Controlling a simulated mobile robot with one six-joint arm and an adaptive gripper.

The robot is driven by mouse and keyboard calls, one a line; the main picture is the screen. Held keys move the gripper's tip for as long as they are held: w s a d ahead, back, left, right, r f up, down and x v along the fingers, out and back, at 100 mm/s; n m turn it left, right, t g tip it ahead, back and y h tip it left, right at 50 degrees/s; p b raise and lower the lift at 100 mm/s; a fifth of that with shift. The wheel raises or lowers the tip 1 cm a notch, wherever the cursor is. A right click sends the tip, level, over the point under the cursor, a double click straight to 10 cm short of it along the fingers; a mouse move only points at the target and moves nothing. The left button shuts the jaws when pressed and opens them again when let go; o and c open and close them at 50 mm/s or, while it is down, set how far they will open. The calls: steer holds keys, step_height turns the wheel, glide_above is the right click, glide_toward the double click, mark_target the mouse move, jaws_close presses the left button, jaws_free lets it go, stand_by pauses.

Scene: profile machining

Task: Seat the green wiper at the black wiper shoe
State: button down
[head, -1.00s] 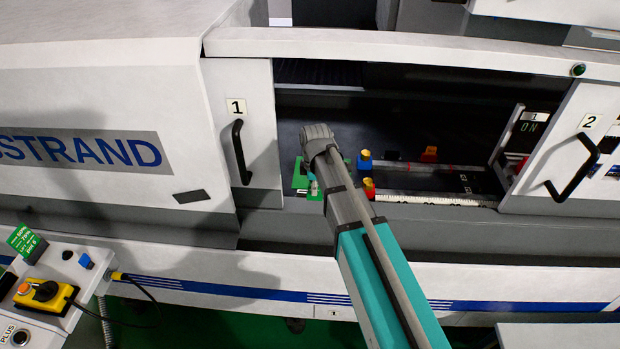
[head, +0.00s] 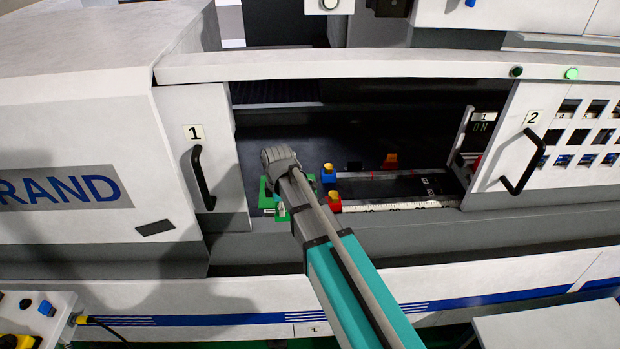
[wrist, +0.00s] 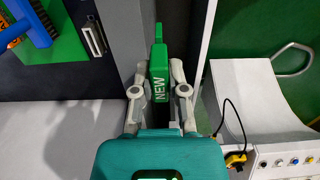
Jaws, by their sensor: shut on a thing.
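In the wrist view my gripper (wrist: 160,92) is shut on the green wiper (wrist: 159,72), a narrow green piece marked NEW. The wiper points away from my gripper, its thin tip beside a grey upright edge. I cannot make out the black wiper shoe with certainty. A small dark block (head: 354,166) stands on the machine bed, too small to identify.
A green plate (head: 267,193) lies beside my wrist. A blue-yellow block (head: 328,174), a red-yellow block (head: 333,201) and an orange-red block (head: 390,161) stand to its right. Door 1 (head: 200,150) and door 2 (head: 527,140) flank the opening. A blue brush (wrist: 34,22) shows in the wrist view.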

step_height(320, 180, down, 7)
steer(key=b, duration=0.7)
steer(key=shift+s+f, duration=0.1)
